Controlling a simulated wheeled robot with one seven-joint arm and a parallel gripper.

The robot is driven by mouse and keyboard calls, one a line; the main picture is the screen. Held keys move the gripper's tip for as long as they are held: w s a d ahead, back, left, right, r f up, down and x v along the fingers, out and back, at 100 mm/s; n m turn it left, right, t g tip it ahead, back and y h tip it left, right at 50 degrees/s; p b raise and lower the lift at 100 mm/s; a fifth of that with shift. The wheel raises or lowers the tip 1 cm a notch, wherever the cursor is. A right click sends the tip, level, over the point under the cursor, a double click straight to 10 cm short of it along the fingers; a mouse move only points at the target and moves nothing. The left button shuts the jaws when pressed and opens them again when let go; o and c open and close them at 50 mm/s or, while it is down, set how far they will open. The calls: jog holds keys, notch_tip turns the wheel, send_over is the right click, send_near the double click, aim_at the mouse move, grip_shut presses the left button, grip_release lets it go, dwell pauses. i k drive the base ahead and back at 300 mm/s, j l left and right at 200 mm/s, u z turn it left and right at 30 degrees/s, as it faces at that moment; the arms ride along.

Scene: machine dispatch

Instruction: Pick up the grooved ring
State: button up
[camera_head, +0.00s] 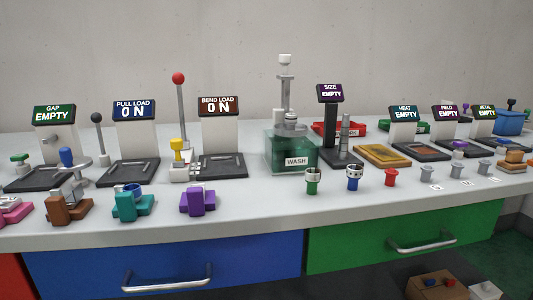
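I cannot tell for sure which piece is the grooved ring. Small ring-like pieces stand near the front edge of the bench, right of centre. One is a metal-coloured ring on a green base (312,186). One is a metal-coloured ring with dark spots or holes on a blue base (354,184). A red piece (390,178) stands to their right. Any grooves are too small to make out. All of these stand upright and apart from each other. My gripper is not in view.
The light grey bench (260,200) has clear room around these pieces. Behind them stand a green WASH tank (286,152), a dark SIZE station (330,120) and a yellow tray (382,155). Coloured fixtures (198,203) line the left front. Grey pegs (456,171) stand right.

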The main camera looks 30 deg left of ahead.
aim_at(291, 118)
jog(key=u, duration=1.35)
